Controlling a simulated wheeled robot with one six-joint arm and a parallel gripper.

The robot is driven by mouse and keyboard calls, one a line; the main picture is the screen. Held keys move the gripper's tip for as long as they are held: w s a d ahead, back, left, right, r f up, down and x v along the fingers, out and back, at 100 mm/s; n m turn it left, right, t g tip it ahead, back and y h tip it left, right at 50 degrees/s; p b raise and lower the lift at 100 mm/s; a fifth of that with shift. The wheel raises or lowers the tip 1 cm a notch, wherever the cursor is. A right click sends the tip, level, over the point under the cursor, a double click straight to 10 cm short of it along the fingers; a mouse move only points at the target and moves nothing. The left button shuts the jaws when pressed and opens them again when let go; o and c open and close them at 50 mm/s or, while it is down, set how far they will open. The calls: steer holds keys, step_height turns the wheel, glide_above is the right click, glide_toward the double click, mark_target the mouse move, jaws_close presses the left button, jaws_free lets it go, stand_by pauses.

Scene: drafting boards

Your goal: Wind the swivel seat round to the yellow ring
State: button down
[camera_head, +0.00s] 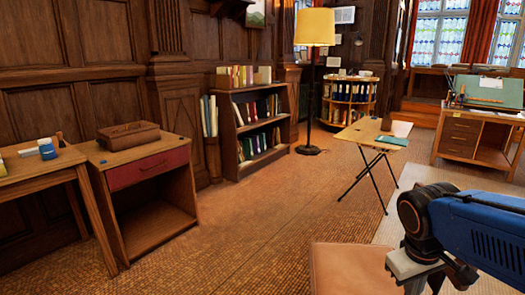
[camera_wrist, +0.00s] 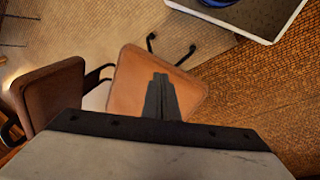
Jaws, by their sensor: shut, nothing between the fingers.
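The swivel seat has a tan leather pad (camera_wrist: 128,78), which shows in the middle of the wrist view. Its brown padded backrest (camera_wrist: 50,92) is at the left there, and thin black arms show beside the pad. In the head view part of the brown seat (camera_head: 355,270) shows at the bottom edge. My gripper (camera_wrist: 160,78) is shut and empty, its dark fingers over the pad in the wrist view. I cannot tell whether they touch it. In the head view my arm's end is at the lower right, with the fingertips out of view. I see no yellow ring.
A folding table (camera_head: 360,134) stands beyond the seat, a drafting desk (camera_head: 470,140) at the right. A cabinet with a red drawer (camera_head: 150,172), a bookcase (camera_head: 228,130) and a floor lamp (camera_head: 315,28) stand along the wall. The middle floor is clear.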

steer(key=s+a+r+m+t+y, duration=0.1)
steer(key=s+a+m+t+y, duration=0.1)
steer(key=s+a+t, duration=0.1)
steer(key=shift+s+a+r, duration=0.35)
steer(key=shift+s+a, duration=0.05)
steer(key=shift+a, duration=0.5)
